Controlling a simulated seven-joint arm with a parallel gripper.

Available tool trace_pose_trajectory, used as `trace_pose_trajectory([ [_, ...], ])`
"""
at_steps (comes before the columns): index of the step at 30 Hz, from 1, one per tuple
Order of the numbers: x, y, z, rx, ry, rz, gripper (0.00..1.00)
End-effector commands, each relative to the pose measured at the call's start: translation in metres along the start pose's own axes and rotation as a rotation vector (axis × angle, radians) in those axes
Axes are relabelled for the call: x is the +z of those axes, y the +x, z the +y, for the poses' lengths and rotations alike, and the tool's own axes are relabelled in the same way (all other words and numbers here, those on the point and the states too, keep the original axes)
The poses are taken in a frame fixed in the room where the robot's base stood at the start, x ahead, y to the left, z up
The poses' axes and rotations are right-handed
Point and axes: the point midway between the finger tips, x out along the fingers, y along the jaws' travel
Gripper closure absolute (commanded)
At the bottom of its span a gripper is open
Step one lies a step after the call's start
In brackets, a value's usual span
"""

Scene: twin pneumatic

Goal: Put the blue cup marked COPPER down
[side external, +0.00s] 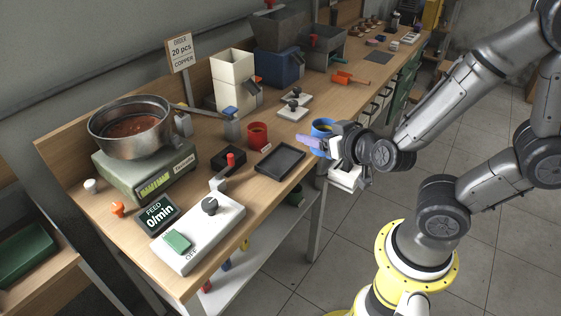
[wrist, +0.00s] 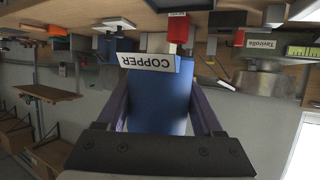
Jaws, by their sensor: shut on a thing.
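The blue cup marked COPPER (side external: 322,127) is at the bench's front edge, right of the dark tray, in the side view. My gripper (side external: 313,144) is shut on it, and its purple fingers partly hide the cup. The wrist view is upside down; there the blue cup (wrist: 158,102) fills the space between the two fingers, with its white COPPER label readable. I cannot tell from the side view how far the cup's base is above the bench.
An empty dark tray (side external: 268,174) lies left of the cup. A red cup (side external: 258,134) stands behind the tray. A scale (side external: 145,172) carries a metal bowl (side external: 131,128). A white feed controller (side external: 198,233) lies in front. An orange-handled tool (side external: 349,79) lies farther back.

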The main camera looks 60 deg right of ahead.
Motion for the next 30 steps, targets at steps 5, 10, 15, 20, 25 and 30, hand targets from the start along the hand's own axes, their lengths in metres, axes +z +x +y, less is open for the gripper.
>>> trace_pose_trajectory([
  [5, -0.007, 0.009, -0.001, 0.006, 0.000, -0.001, 0.94],
  [10, -0.004, 0.047, -0.008, 0.007, -0.002, -0.005, 0.94],
  [15, -0.004, 0.088, -0.018, 0.003, -0.001, -0.003, 0.94],
  [20, 0.013, 0.122, -0.023, 0.002, -0.002, -0.006, 0.94],
  [25, 0.024, 0.146, -0.028, 0.001, -0.001, -0.003, 0.94],
  [30, 0.028, 0.156, -0.030, 0.000, 0.000, 0.001, 0.94],
])
